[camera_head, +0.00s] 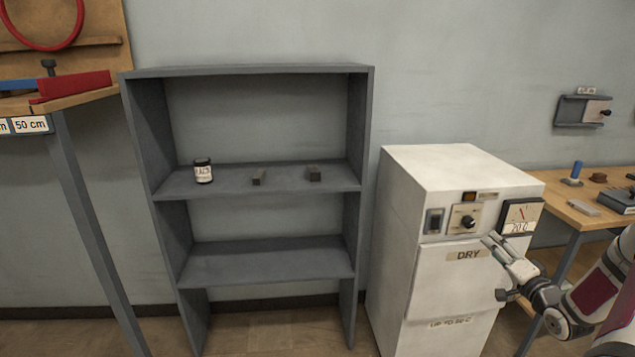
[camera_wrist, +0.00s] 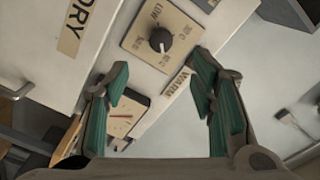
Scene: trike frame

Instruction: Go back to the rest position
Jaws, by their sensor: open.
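My gripper (camera_head: 507,254) is at the right in the head view, in front of the white drying cabinet (camera_head: 410,200) marked DRY. In the wrist view my gripper (camera_wrist: 160,92) shows two green-padded fingers spread apart with nothing between them. Beyond the fingers is the cabinet's control plate with a black knob (camera_wrist: 161,40), a WARM label (camera_wrist: 177,83) and a dial gauge (camera_wrist: 122,122). The knob (camera_head: 468,222) and the gauge (camera_head: 521,216) also show in the head view. I cannot tell whether my gripper touches the cabinet front.
A grey shelf (camera_head: 268,249) left of the cabinet holds a labelled jar (camera_head: 203,171) and two small dark blocks (camera_head: 259,177). A wooden bench (camera_head: 572,213) with several small items stands at the right. Another bench (camera_head: 85,98) is at the far left. Floor shows before the shelf.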

